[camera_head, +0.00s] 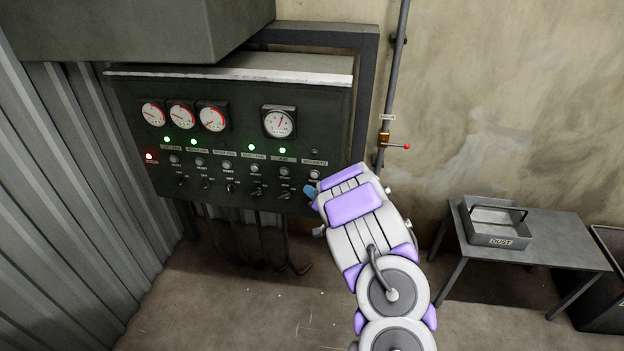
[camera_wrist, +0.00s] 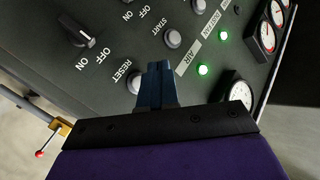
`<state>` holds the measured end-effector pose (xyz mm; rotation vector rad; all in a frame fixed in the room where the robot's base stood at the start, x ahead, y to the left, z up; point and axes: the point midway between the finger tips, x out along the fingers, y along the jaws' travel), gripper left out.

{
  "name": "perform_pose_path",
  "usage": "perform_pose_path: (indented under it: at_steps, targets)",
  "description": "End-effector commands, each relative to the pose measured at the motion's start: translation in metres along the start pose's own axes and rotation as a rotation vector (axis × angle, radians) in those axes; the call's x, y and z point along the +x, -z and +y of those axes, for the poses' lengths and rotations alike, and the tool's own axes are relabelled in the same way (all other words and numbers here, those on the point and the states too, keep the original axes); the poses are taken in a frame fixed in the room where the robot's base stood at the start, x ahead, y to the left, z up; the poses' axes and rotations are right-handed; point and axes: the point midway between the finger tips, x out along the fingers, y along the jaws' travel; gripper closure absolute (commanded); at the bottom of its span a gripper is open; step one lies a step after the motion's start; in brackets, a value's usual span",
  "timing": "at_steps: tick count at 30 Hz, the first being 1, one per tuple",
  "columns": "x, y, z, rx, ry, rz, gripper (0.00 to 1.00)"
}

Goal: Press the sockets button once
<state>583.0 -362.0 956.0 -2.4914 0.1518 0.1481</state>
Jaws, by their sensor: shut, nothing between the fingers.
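The sockets button (camera_head: 314,174) is a small round grey button under the SOCKETS label (camera_head: 314,162), at the right end of the dark control panel (camera_head: 130,100). The lamp above that label (camera_head: 315,152) looks unlit. My gripper (camera_head: 310,190) is shut and empty, its blue fingertips just below the button in the head view. In the wrist view the fingertips (camera_wrist: 157,68) lie beside a grey button marked RESET (camera_wrist: 134,83), which appears to be the sockets one, and partly overlap it. I cannot tell whether they touch it. The SOCKETS label is hidden there.
The neighbouring AIR column has a START button (camera_wrist: 172,39) and a lit green lamp (camera_wrist: 203,70). A rotary switch (camera_wrist: 80,38) sits nearby. A red-tipped lever (camera_head: 402,146) is on the wall pipe. A metal table (camera_head: 535,251) with a DUST tray (camera_head: 494,238) stands right.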

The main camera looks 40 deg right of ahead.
Motion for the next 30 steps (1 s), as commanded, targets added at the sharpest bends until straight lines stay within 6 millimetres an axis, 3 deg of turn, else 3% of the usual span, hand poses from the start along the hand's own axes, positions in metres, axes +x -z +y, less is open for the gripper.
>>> perform_pose_path:
  at_steps: [10,30]
  targets:
    - [0.02,0.014,0.013,0.0,-0.003,-0.001,1.0]
    - [0.023,0.017,0.017,0.0,-0.002,0.0,1.0]
